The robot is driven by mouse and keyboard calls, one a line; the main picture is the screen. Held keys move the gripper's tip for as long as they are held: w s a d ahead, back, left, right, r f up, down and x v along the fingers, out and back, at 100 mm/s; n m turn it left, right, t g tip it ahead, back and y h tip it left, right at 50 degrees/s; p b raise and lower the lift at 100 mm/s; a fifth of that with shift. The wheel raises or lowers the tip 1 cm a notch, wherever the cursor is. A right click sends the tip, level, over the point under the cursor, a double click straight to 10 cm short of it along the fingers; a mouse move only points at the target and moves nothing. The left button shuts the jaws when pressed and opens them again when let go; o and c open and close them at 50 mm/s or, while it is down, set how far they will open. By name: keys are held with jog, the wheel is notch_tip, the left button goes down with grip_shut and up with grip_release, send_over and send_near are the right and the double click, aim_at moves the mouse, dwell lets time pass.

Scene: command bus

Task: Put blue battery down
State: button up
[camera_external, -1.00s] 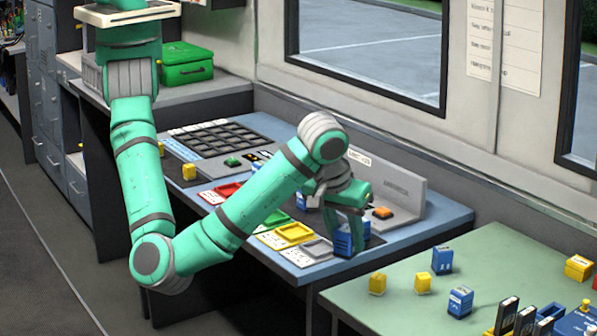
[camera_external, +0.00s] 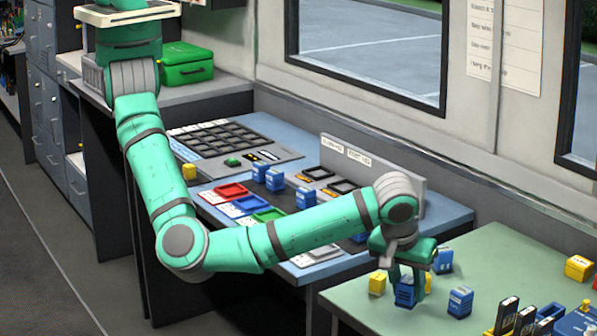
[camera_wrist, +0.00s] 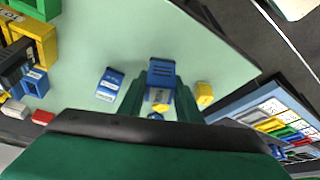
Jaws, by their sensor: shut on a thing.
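My gripper (camera_external: 408,296) is shut on a blue battery (camera_external: 404,293) over the green table (camera_external: 520,255). In the wrist view the held blue battery (camera_wrist: 161,72) is upright between the fingertips. I cannot tell whether its base touches the table. Another blue battery (camera_external: 460,302) stands just right of it, and a further blue battery (camera_external: 442,261) stands behind. A yellow battery (camera_external: 377,283) stands to the left. A second yellow one is mostly hidden by my gripper.
Black upright items (camera_external: 506,316) and a yellow box (camera_external: 579,267) occupy the green table's right side. The table's back middle is clear. On the blue desk (camera_external: 440,212) at left are coloured trays, including a red tray (camera_external: 231,191), and several blue batteries.

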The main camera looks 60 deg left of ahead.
aim_at(408, 300)
jog(key=shift+f, duration=1.65)
jog(key=o, duration=1.2)
jog(key=shift+f, duration=0.1)
jog(key=shift+c, duration=0.2)
jog(key=shift+d, duration=0.1)
jog(key=v, duration=1.2)
jog(key=shift+w, duration=0.15)
